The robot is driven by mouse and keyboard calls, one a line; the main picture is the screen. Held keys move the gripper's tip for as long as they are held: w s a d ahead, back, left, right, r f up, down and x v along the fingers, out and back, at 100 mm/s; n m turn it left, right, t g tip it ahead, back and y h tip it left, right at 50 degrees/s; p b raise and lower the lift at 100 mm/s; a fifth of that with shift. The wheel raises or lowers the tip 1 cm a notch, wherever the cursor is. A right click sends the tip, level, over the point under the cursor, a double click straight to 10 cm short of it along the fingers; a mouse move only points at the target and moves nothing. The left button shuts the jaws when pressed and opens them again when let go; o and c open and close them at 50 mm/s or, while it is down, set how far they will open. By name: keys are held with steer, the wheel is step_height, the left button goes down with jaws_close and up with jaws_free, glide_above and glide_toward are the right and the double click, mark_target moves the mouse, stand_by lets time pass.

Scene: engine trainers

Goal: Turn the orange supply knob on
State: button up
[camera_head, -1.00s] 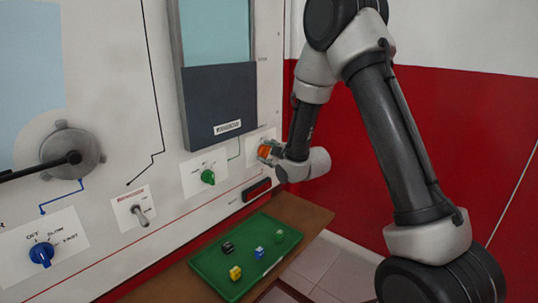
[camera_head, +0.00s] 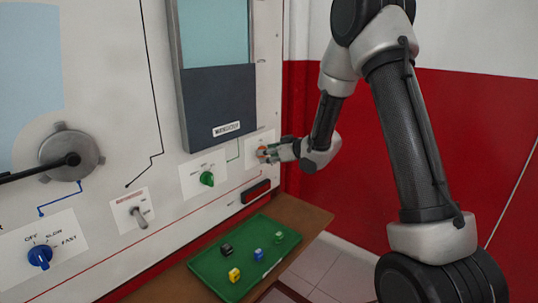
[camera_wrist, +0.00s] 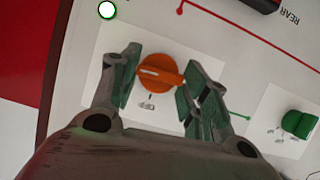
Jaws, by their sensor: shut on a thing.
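The orange supply knob (camera_wrist: 160,72) sits on a white label plate on the panel. In the wrist view its pointer bar points to the right, with an upside-down label, apparently "OFF", below it. My gripper (camera_wrist: 163,62) has its green-padded fingers on either side of the knob and is shut on it. In the head view the knob (camera_head: 262,152) shows as a small orange patch, partly hidden by my gripper (camera_head: 270,151), which reaches in from the right.
A green knob (camera_head: 207,178) is left of the orange one, then a toggle switch (camera_head: 139,217) and a blue knob (camera_head: 40,256). A green tray (camera_head: 215,279) with several small blocks lies on a wooden shelf below. A red wall stands to the right.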

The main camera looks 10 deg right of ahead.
steer(key=shift+m, duration=0.4)
steer(key=o, duration=1)
steer(key=v, duration=1.2)
steer(key=shift+w+d, duration=0.15)
steer(key=shift+d, duration=0.15)
steer(key=shift+f, duration=0.1)
